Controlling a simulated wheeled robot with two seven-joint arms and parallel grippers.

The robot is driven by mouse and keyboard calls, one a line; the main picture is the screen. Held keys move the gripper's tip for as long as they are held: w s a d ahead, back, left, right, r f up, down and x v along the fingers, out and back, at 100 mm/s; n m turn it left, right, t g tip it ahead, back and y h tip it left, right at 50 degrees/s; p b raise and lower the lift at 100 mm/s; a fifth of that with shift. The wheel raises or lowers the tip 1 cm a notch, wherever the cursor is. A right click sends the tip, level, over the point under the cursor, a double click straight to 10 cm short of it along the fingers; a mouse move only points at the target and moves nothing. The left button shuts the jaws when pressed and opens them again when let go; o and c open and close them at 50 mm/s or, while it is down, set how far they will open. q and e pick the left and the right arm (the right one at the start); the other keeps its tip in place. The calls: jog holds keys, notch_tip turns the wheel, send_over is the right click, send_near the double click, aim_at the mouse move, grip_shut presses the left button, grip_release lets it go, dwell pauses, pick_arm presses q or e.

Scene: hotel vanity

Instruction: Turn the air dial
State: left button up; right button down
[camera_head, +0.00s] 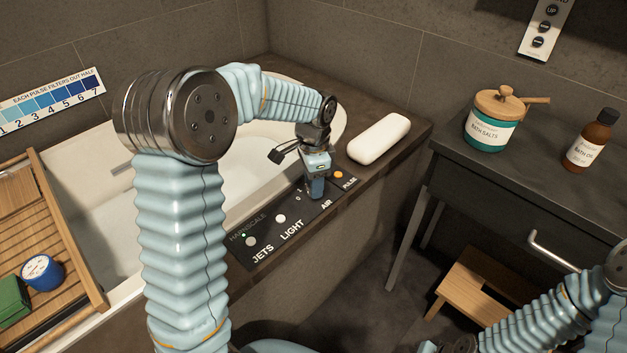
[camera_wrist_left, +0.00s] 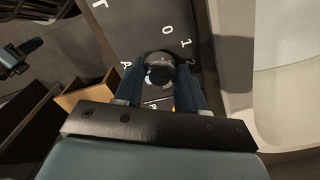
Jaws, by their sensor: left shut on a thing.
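The air dial (camera_wrist_left: 158,71) is a round dark knob with a shiny top, seen in the left wrist view. Numbers 0, 1 and a partly covered 2 are printed beside it. My left gripper (camera_head: 316,190) points down at the control panel (camera_head: 262,240), above the AIR label, and hides the dial in the head view. In the left wrist view its two dark blue fingers (camera_wrist_left: 160,80) are shut on the dial, one on each side. The dial's pointer is not clear. My right arm shows at the lower right, its fingers out of view.
The panel also has JETS and LIGHT knobs (camera_head: 280,218) and an orange PULSE button (camera_head: 338,175). A white bath pillow (camera_head: 379,139) lies on the ledge behind the gripper. The bathtub (camera_head: 112,180) is at left. A dark vanity (camera_head: 545,190) and wooden stool (camera_head: 480,287) stand at right.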

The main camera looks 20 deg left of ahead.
pick_arm(q)
jog(key=shift+m, duration=0.3)
jog(key=o, duration=1.1)
jog(key=shift+c, duration=0.2)
notch_tip(320, 180, up, 14)
jog(key=p, duration=0.1)
jog(key=shift+f, duration=0.15)
